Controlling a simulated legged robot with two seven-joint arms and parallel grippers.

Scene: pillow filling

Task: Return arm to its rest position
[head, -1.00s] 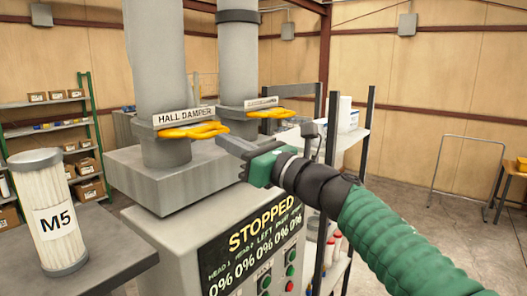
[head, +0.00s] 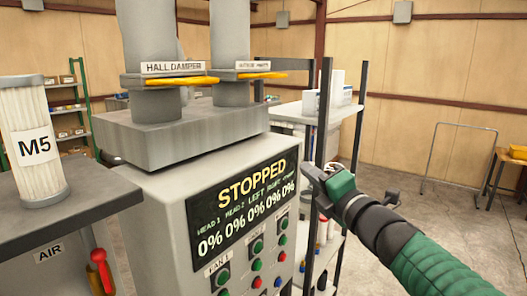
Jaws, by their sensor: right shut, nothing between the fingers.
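My right gripper (head: 320,181) is shut and empty, in front of the shelf unit and to the right of the control panel's display. It stands apart from the machine. My green-sleeved right arm comes in from the lower right. The grey machine (head: 160,210) has two vertical pipes on top. The left pipe has a yellow damper handle (head: 170,81) under a "HALL DAMPER" label. The right pipe has a second yellow handle (head: 262,75). The display (head: 243,203) reads "STOPPED" with several 0% values. My left gripper is out of view.
A red handle (head: 101,270) hangs below, near an "AIR" label. A shelf unit (head: 350,115) stands behind my right gripper. Open floor lies at the right.

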